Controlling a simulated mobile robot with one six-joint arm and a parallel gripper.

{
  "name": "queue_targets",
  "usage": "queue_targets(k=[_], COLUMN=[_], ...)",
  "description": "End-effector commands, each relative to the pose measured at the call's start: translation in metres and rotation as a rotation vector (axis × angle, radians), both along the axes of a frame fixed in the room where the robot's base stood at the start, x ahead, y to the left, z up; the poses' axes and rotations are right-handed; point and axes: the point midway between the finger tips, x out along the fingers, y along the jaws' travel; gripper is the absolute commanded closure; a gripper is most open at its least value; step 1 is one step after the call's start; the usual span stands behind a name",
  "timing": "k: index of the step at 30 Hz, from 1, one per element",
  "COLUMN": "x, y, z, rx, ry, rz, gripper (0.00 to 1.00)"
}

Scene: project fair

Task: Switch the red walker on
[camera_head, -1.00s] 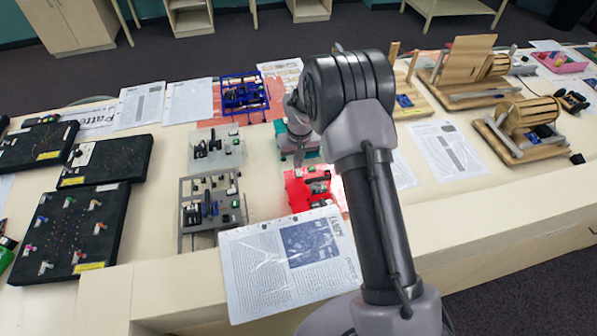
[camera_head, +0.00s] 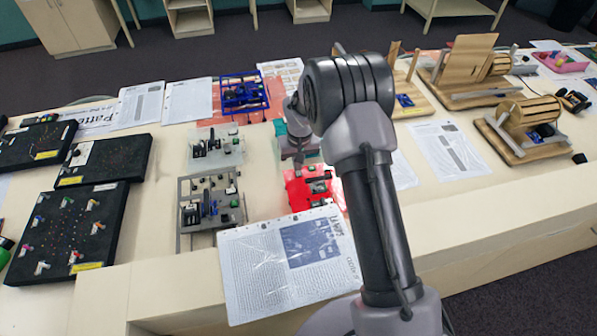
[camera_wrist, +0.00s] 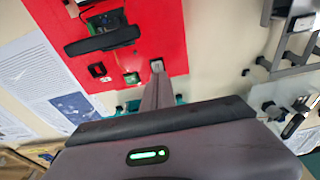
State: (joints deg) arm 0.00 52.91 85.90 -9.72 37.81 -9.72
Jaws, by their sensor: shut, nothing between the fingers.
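The red walker (camera_head: 308,188) lies on the table in front of my arm in the head view, a flat red plate with black and green parts. In the wrist view its red plate (camera_wrist: 150,30) fills the top middle, with a green part (camera_wrist: 131,78), a small black part (camera_wrist: 97,70) and a small pale, dark-centred part (camera_wrist: 157,65) near its edge. My gripper (camera_wrist: 158,78) is shut and empty, its fingertips at this pale part. I cannot tell whether they touch it. In the head view my wrist is just behind the walker, and the fingertips are hard to make out.
A grey walker (camera_head: 210,208) stands left of the red one, a clear one (camera_head: 215,147) behind it. A teal one is partly hidden behind my wrist. A blue one (camera_head: 243,95) stands farther back. A printed sheet (camera_head: 285,265) lies in front.

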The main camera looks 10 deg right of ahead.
Motion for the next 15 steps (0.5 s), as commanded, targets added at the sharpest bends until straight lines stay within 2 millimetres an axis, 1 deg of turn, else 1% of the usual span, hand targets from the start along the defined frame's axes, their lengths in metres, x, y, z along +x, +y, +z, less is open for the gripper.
queue_targets(k=[8,11,15], x=[-0.001,-0.001,0.0], y=[0.0,0.0,0.0], z=[-0.003,0.003,0.019], rx=[0.0,0.0,0.0], ry=[0.001,0.002,0.001], rz=[0.0,-0.001,-0.001], gripper=[1.0,1.0,1.0])
